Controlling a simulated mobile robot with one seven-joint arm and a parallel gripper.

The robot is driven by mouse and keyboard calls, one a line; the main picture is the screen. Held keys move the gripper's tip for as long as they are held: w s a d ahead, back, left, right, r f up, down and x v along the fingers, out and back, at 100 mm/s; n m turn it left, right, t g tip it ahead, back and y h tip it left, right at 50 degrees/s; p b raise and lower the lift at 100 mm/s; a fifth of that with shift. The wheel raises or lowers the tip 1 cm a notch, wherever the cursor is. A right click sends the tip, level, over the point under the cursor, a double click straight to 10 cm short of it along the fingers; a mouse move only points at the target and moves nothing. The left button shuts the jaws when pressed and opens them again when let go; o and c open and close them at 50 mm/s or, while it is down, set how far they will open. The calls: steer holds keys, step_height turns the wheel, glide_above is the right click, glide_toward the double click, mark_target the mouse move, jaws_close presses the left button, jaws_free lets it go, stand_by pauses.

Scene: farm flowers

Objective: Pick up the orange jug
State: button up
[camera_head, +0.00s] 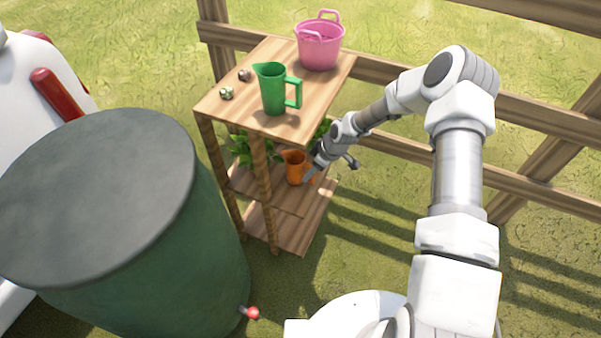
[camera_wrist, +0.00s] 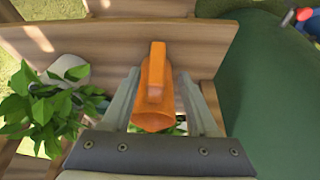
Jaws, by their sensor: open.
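The orange jug (camera_head: 294,167) stands on the middle shelf of the wooden stand, under its top board. In the wrist view the orange jug (camera_wrist: 155,93) lies between the two fingers, with its handle facing the camera. My gripper (camera_head: 312,172) is at the right side of the stand, close by the jug. In the wrist view my gripper (camera_wrist: 158,90) is open, with one finger on each side of the jug. I cannot tell whether either finger touches it.
A green jug (camera_head: 273,88), a pink basket (camera_head: 319,47) and two small round things stand on the stand's top board (camera_head: 235,110). A leafy plant (camera_wrist: 45,108) is beside the orange jug. A green barrel (camera_head: 120,230) stands at left. A wooden fence (camera_head: 530,115) runs behind.

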mark_target(295, 164)
steer(key=x, duration=0.1)
steer(key=b+x, duration=0.1)
steer(key=x, duration=0.2)
steer(key=shift+w+d+f, duration=0.2)
steer(key=shift+f, duration=0.1)
steer(key=shift+c, duration=0.3)
jaws_close()
stand_by(0.9)
